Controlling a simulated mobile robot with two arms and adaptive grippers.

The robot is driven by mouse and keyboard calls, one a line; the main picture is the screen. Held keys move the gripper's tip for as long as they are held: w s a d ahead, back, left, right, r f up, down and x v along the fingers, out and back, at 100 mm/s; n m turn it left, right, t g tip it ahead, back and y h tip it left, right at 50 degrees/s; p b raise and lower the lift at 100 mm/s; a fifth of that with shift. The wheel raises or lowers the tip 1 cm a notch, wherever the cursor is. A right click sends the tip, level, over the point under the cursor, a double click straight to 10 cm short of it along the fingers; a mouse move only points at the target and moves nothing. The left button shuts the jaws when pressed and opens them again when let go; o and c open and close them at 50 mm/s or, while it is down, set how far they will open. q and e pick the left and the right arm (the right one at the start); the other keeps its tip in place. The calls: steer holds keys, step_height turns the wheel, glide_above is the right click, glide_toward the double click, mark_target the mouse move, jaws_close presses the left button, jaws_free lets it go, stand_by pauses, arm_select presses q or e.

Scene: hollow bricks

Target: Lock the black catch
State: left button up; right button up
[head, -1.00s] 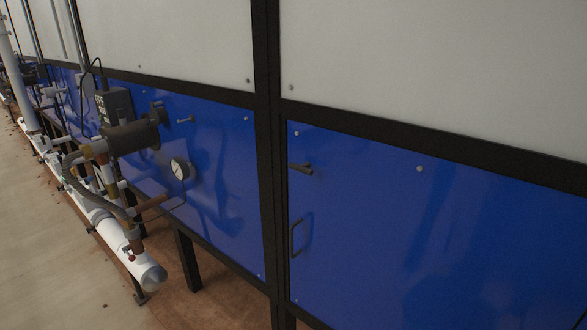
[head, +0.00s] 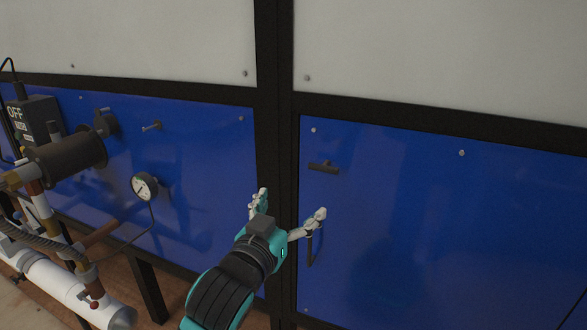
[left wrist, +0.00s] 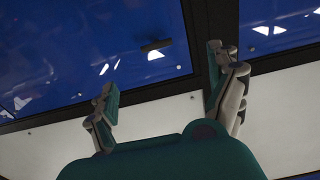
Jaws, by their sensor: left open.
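The black catch (head: 323,168) is a small dark handle near the upper left corner of the blue right-hand door panel (head: 450,220). Its bar lies nearly level. My left gripper (head: 289,207) is open and empty, in front of the dark post and the door's left edge, below and left of the catch in the head view. In the left wrist view the catch (left wrist: 156,45) shows beyond and between the spread fingers, apart from them. My right gripper is not in view.
A door pull handle (head: 310,248) sits below the catch, partly hidden by my left gripper's finger. At left are a dial gauge (head: 144,187), a dark cylinder (head: 70,157) and white pipes (head: 70,287) standing out from the wall. A dark post (head: 280,150) divides the panels.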

arm_select(q)
steer(key=p, duration=0.2)
glide_toward(322, 169)
steer(key=p+x, duration=0.1)
steer(key=x, duration=0.9)
steer(key=shift+w+d+p, duration=0.2)
steer(key=shift+w+p, duration=0.15)
steer(key=shift+p, duration=0.05)
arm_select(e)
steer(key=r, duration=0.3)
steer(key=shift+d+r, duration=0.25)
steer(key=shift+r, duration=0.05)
arm_select(q)
steer(key=shift+c, duration=0.2)
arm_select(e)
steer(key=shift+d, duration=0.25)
arm_select(q)
steer(key=shift+c, duration=1.3)
steer(key=c, duration=1.4)
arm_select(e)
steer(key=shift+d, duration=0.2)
